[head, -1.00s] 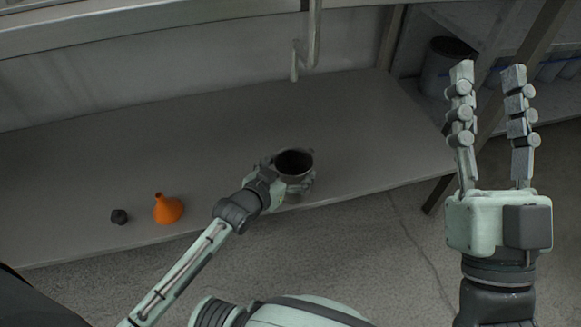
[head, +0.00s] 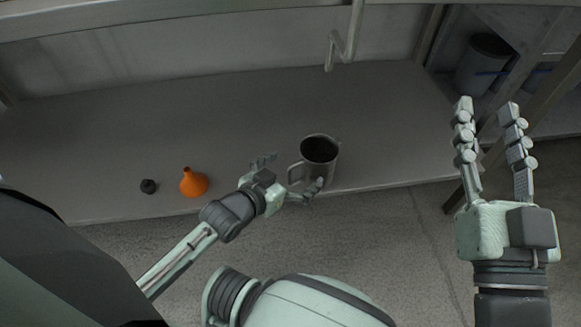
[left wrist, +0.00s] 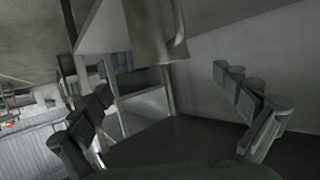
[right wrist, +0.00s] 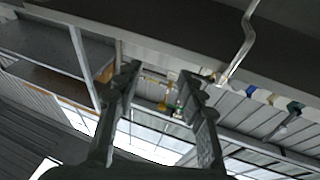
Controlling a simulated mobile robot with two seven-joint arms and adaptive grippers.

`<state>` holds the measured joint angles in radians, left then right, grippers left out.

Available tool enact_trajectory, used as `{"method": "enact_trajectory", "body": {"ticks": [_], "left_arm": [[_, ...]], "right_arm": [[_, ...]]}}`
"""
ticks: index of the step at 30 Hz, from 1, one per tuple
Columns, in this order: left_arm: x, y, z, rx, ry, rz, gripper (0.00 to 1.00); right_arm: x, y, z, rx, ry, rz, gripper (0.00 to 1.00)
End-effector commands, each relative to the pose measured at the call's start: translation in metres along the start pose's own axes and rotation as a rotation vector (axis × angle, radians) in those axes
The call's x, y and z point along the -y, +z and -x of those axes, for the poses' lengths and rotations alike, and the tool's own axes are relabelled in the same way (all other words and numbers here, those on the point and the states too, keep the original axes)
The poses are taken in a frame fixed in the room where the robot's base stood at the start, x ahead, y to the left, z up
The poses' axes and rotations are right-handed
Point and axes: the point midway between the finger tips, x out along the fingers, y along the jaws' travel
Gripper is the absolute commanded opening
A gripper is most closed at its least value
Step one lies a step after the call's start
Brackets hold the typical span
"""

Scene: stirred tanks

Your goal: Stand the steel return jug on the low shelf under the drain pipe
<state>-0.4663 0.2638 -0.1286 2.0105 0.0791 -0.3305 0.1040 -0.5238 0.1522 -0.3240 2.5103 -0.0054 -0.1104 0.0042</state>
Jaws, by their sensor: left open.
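In the left wrist view a grey metal form (left wrist: 156,35), probably the jug, shows between the open fingers (left wrist: 168,100). My right gripper (head: 487,108) is open and empty, raised at the right.
An orange funnel-like flask (head: 194,184) and a small black object (head: 148,186) sit on the shelf to the left. A dark grey bin (head: 483,64) stands back right beyond the frame leg. The shelf behind the jug is clear.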

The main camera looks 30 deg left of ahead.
Motion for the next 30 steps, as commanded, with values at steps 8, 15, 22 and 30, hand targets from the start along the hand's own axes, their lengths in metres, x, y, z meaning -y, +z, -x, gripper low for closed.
{"method": "enact_trajectory", "body": {"ticks": [8,15,22,30], "left_arm": [[-0.011,-0.018,0.026,-0.037,0.015,-0.002,1.0],[-0.082,-0.161,0.071,-0.338,0.108,-0.008,1.0],[-0.111,-0.251,0.126,-0.548,0.142,0.0,1.0],[-0.113,-0.26,0.132,-0.569,0.144,0.0,1.0]], "right_arm": [[-0.009,0.022,0.001,0.108,0.016,0.022,0.4],[-0.01,0.024,0.001,0.112,0.017,0.022,0.4],[-0.01,0.023,0.001,0.11,0.016,0.022,0.4],[-0.01,0.023,0.001,0.109,0.016,0.022,0.4]]}}
